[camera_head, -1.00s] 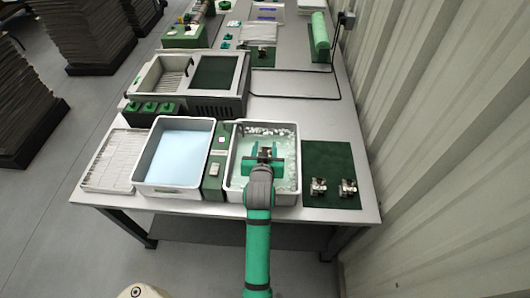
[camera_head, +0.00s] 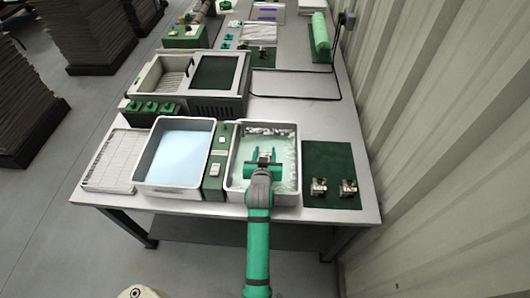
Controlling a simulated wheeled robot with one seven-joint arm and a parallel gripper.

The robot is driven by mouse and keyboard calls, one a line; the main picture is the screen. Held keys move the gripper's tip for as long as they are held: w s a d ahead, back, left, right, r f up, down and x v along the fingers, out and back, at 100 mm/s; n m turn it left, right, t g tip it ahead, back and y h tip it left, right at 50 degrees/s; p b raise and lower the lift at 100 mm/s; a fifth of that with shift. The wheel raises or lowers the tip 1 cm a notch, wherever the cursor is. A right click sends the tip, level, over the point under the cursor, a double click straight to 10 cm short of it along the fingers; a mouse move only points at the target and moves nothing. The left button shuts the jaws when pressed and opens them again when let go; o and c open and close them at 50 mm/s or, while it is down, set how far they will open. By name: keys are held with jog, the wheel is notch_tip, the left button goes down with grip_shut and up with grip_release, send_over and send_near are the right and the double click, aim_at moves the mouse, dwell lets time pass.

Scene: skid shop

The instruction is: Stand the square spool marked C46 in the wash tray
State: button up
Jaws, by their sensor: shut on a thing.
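My gripper (camera_head: 263,162) is over the right-hand tray (camera_head: 232,178), which holds pale green, foamy liquid. Its green fingers stand apart around a small dark metal thing, probably a square spool, which is mostly hidden by the fingers and wrist. I cannot read any mark on it, nor tell whether it touches the tray floor. Two small metal spools, one (camera_head: 319,186) and another (camera_head: 348,187), stand on the dark green mat (camera_head: 327,158) to the right of the tray; their marks are too small to read.
A tray of pale blue liquid (camera_head: 180,150) stands to the left, with a green switch box (camera_head: 215,170) between the trays. A white rack (camera_head: 113,160) lies at the far left. Behind is a larger machine (camera_head: 215,85). The corrugated wall (camera_head: 430,130) bounds the right.

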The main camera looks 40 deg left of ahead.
jog(key=shift+f, duration=0.2)
jog(key=shift+f, duration=0.3)
jog(key=o, duration=1.2)
jog(key=shift+r, duration=0.1)
jog(key=shift+r, duration=0.4)
jog(key=v, duration=1.2)
jog(key=shift+r, duration=0.2)
